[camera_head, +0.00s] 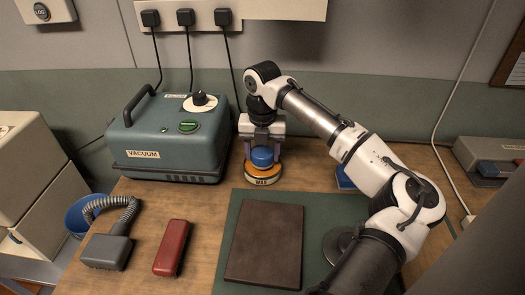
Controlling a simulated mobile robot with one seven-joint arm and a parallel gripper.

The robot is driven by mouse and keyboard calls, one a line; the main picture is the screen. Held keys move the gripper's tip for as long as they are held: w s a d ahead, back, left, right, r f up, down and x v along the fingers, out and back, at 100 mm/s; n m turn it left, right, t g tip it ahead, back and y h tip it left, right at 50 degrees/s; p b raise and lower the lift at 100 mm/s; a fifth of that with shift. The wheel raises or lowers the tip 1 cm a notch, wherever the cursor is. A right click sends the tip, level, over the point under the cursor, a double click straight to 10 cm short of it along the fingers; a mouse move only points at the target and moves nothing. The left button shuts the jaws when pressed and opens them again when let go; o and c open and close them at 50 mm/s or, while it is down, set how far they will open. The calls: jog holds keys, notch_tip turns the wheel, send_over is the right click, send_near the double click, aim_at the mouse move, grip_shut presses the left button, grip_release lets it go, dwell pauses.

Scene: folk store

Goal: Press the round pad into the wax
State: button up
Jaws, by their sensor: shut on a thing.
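The wax (262,181) is a low round tin with an orange top and a dark side labelled WAX. It stands on the wooden table right of the vacuum. My gripper (262,150) points down above it and is shut on a blue round piece (262,157), which I take as the round pad or its handle. The pad is directly over the wax tin. Whether its underside touches the wax cannot be told from this angle.
A teal vacuum unit (170,140) stands close left of the gripper. A grey nozzle with hose (106,250) and a red block (171,247) lie at the front left. A brown panel (265,244) lies on a green mat (330,215). A blue bin (80,217) is at the left.

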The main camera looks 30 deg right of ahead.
aim_at(263, 151)
jog(key=shift+r+p, duration=2.3)
jog(key=shift+r, duration=0.5)
